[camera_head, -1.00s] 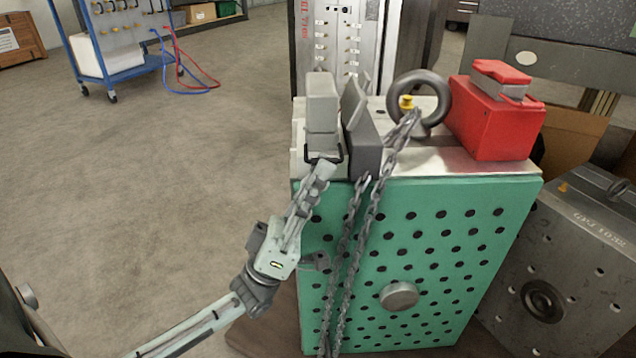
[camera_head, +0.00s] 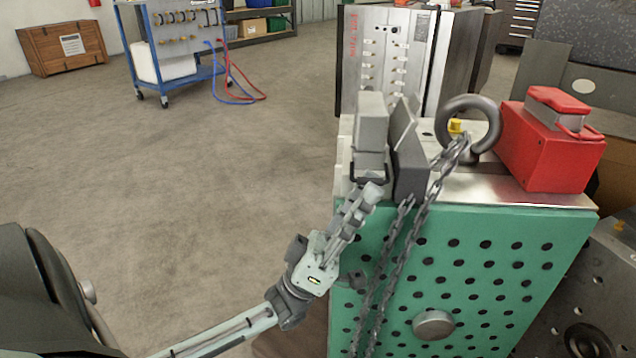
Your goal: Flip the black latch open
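The black latch (camera_head: 357,177) is a thin dark loop low on the front of a light grey block (camera_head: 371,134), at the near left top edge of the green-faced mould base (camera_head: 480,290). My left gripper (camera_head: 372,193) reaches up from below, with its fingertips right at the latch. I cannot tell whether they touch it. Its fingers overlap in this view, so their opening does not show. They partly cover the latch. My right gripper is not in view.
A dark grey plate (camera_head: 410,168) stands right of the grey block. A chain (camera_head: 420,220) hangs from the lifting eye (camera_head: 494,118) down the green face. A red box (camera_head: 545,150) sits on top at the right. Open floor (camera_head: 200,180) lies to the left.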

